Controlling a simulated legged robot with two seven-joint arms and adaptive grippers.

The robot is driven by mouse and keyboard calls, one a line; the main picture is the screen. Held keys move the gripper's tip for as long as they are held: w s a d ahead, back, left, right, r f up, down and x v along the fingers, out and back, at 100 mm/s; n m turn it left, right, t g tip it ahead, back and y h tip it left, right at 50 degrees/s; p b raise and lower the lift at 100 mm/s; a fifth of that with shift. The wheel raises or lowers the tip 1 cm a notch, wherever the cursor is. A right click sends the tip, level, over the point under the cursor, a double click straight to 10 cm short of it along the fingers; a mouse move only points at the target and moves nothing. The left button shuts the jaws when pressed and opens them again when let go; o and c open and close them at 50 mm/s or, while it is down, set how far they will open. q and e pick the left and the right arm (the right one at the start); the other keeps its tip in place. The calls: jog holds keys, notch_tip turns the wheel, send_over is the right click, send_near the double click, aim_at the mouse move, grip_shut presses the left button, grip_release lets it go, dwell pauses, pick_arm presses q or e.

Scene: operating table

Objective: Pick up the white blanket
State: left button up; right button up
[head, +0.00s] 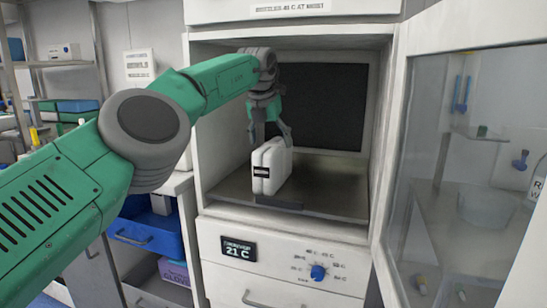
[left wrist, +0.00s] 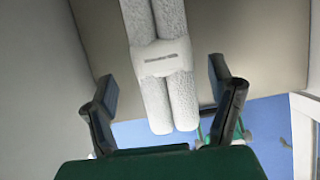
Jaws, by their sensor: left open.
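The white blanket (head: 270,167) is folded and stands upright on the metal shelf inside the open warming cabinet, with a dark label on its front edge. In the left wrist view the blanket (left wrist: 160,65) shows as two white folds joined by a band. My left gripper (head: 270,130) reaches into the cabinet just above the blanket. In the left wrist view its two fingers (left wrist: 168,112) are spread apart, with the blanket's end between them in the picture. I cannot tell whether they touch it. My right gripper is not in view.
The cabinet's glass door (head: 460,170) stands open on the right. The cabinet walls are close around my left arm. A control panel with a blue knob (head: 318,272) is below the shelf (head: 330,190). A blue bin (head: 150,232) is at the lower left.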

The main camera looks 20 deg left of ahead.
pick_arm(q)
jog(key=shift+w+p, duration=0.15)
jog(key=shift+p, duration=0.35)
jog(key=p+x, duration=0.3)
jog(key=x, duration=0.1)
jog(key=shift+w+d+p, duration=0.2)
jog(key=shift+d+p, duration=0.15)
jog(key=shift+p, duration=0.05)
jog(key=shift+w+f, duration=0.1)
jog(key=shift+f, duration=0.15)
jog(key=shift+a+f, duration=0.2)
jog(key=shift+f, duration=0.1)
jog(key=shift+d+r, duration=0.1)
jog(key=c, duration=1.5)
